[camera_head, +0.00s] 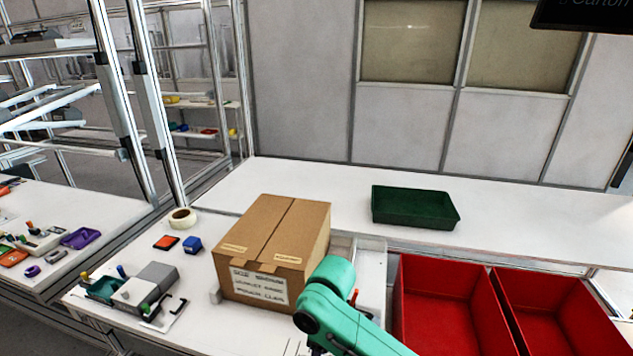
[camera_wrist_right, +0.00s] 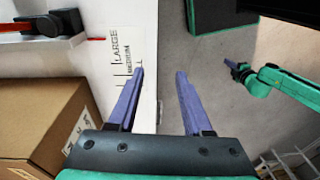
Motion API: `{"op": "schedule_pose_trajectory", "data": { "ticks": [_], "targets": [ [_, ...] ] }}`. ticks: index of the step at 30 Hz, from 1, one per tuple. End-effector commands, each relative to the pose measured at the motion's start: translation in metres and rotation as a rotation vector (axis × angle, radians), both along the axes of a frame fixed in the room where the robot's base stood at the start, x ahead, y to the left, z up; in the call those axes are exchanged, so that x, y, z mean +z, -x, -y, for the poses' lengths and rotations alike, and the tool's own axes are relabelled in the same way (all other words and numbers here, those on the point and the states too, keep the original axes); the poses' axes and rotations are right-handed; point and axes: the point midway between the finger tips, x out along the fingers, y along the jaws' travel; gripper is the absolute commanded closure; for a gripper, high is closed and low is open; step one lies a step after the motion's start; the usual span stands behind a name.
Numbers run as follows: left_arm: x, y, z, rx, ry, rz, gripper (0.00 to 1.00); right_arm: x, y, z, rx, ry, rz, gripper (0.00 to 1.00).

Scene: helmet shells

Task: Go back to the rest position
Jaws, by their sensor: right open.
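My right gripper (camera_wrist_right: 160,72) is open in the right wrist view. Nothing is between its two purple fingers. They hang over the edge of a white surface marked LARGE and MEDIUM, with grey floor beyond. My teal arm shows at the bottom of the head view, in front of the cardboard box (camera_head: 270,245); its gripper is hidden there. The box is closed and stands left of my right gripper in the wrist view (camera_wrist_right: 40,115). My other arm's gripper (camera_wrist_right: 232,67) is small at the right of the wrist view, apart from everything; its jaws are unclear.
A green tray (camera_head: 410,222) stands on the long white table (camera_head: 520,225). Two red bins (camera_head: 450,300) are at the lower right. A tape roll (camera_head: 182,217), a blue block (camera_head: 193,245), an orange piece (camera_head: 166,242) and a grey tool fixture (camera_head: 150,285) lie left of the box.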

Motion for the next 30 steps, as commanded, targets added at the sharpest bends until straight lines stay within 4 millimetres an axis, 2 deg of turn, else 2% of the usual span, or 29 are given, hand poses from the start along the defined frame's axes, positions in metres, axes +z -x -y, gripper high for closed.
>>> {"op": "schedule_pose_trajectory", "data": {
  "ticks": [3,5,8,12,18,24,26,30],
  "targets": [
    [-0.001,0.006,0.0,0.0,-0.001,-0.009,1.0,-0.013,0.018,-0.006,-0.114,-0.132,0.007,0.5],
    [-0.001,0.007,0.0,0.0,-0.002,-0.012,1.0,-0.02,0.026,0.0,-0.214,-0.199,0.017,0.5],
    [-0.001,0.007,-0.001,0.0,-0.002,-0.012,1.0,-0.031,0.038,0.028,-0.42,-0.274,0.045,0.5],
    [-0.001,0.006,0.0,0.0,-0.001,-0.011,1.0,-0.044,0.055,0.079,-0.656,-0.282,0.092,0.5],
    [-0.001,0.006,0.0,0.0,-0.001,-0.011,1.0,-0.055,0.085,0.15,-0.896,-0.211,0.158,0.5],
    [-0.001,0.006,0.0,0.0,-0.001,-0.01,1.0,-0.055,0.121,0.215,-1.065,-0.097,0.23,0.5],
    [-0.001,0.006,0.0,0.001,-0.001,-0.009,1.0,-0.055,0.131,0.231,-1.103,-0.062,0.247,0.5],
    [0.0,0.005,0.0,0.001,-0.001,-0.008,1.0,-0.102,0.119,0.226,-1.092,-0.057,0.226,0.5]
  ]
}}
